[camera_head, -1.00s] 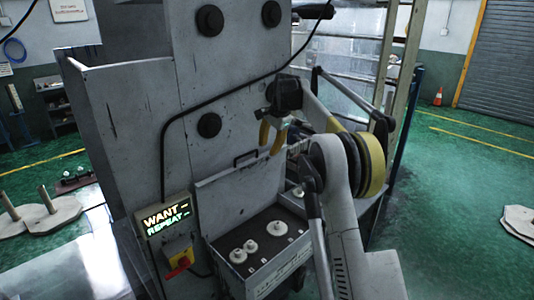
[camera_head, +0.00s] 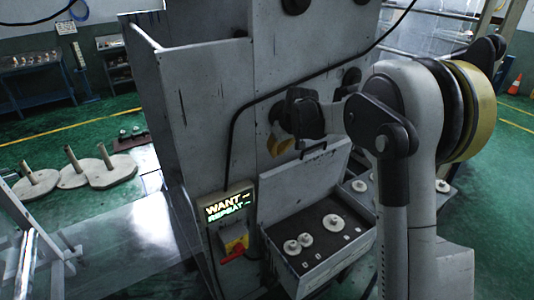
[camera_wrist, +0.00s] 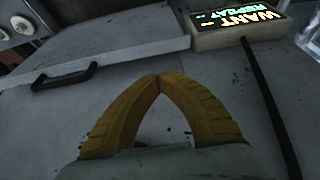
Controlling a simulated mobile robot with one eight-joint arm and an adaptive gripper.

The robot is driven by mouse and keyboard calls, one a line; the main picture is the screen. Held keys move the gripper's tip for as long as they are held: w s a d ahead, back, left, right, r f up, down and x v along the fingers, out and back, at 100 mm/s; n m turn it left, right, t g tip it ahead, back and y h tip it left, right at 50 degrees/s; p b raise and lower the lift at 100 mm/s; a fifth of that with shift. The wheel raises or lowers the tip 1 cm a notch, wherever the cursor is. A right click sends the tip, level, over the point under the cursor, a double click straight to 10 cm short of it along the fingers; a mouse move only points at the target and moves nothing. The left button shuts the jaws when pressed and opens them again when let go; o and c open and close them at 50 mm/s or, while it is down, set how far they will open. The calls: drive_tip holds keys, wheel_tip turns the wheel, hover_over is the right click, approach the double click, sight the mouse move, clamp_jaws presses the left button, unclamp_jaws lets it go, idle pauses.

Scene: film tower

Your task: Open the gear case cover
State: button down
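The gear case (camera_head: 315,281) is a grey box low on the tower front. Its cover (camera_head: 300,190) stands raised at the back of the box, so the inside shows. A dark handle (camera_head: 314,147) sits on the cover's upper edge; in the wrist view the handle (camera_wrist: 64,76) is left of my fingers, apart from them. My gripper (camera_head: 281,149) has yellow fingers and is above and left of the handle in the head view. In the wrist view my gripper (camera_wrist: 160,82) has its fingertips together with nothing between them. My arm partly hides the case's right side.
Several white gears (camera_head: 333,221) sit in the case. A lit sign (camera_head: 229,207) and a red switch (camera_head: 235,248) are left of the case. A black cable (camera_head: 233,140) runs along the tower (camera_head: 200,85). Round bases with posts (camera_head: 75,170) stand on the left floor.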

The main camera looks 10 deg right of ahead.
sight(270, 166)
drive_tip(key=x, duration=0.9)
drive_tip(key=shift+d+f, duration=0.1)
drive_tip(key=shift+f, duration=0.2)
drive_tip(key=s+d+f+t+y+b, duration=0.1)
drive_tip(key=s+d+t+b, duration=0.2)
drive_tip(key=s+b, duration=0.3)
drive_tip(key=shift+s+f, duration=0.3)
drive_tip(key=shift+s, duration=0.75)
drive_tip(key=shift+r, duration=0.15)
